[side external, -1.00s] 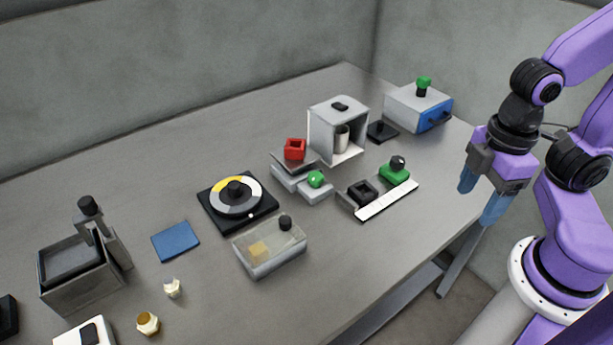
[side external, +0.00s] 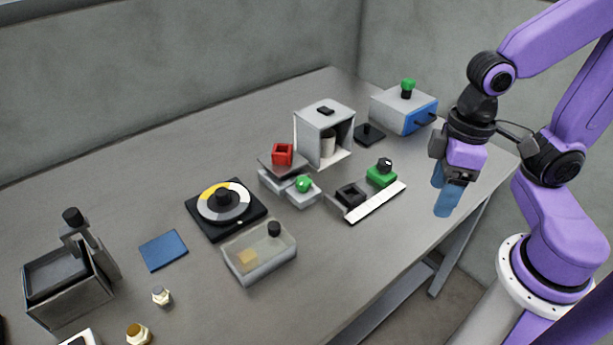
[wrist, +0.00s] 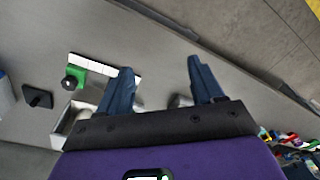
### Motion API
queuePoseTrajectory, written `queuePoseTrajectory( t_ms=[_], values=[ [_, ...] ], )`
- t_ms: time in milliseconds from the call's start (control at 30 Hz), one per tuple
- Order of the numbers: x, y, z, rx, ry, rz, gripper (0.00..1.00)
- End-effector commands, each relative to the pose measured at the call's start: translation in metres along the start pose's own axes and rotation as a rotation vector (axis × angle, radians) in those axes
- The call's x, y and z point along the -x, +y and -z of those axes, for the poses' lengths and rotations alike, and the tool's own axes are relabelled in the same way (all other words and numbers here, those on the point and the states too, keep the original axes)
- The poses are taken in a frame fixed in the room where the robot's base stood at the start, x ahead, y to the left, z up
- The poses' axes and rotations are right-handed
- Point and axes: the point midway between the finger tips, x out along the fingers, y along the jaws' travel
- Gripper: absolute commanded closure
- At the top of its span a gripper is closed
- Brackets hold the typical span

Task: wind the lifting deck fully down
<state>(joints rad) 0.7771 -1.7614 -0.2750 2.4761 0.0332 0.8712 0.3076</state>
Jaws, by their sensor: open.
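My gripper (side external: 446,207) is open and empty, above the table's right front edge; its two blue fingers also show apart in the wrist view (wrist: 160,70). A grey box with a dark recessed plate (side external: 60,279) stands at the far left, with a column and black knob (side external: 72,216) at its back. A stepped grey unit (side external: 272,181) in the middle bears a dark plate with a red hollow block (side external: 283,153); a green knob (side external: 303,184) sits at its front. I cannot tell for sure which is the lifting deck. My gripper is well apart from both.
A green block with a dark knob (side external: 381,176) stands by a white strip (side external: 376,203), nearest my gripper. A grey-and-blue box (side external: 400,114), open cabinet (side external: 324,121), dial (side external: 223,203) and clear-lidded box (side external: 258,254) stand around. A blue pad (side external: 163,250) lies left.

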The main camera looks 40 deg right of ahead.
Motion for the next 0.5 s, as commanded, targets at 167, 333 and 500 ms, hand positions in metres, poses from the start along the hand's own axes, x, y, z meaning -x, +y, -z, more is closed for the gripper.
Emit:
queuePoseTrajectory(
  t_ms=[167,333,500],
  values=[
    [0.0,0.011,0.039,-0.452,0.033,0.032,0.33],
    [0.0,0.023,0.073,-0.88,0.061,0.071,0.33],
    [0.0,0.037,0.105,-1.307,0.086,0.118,0.33]
  ],
)
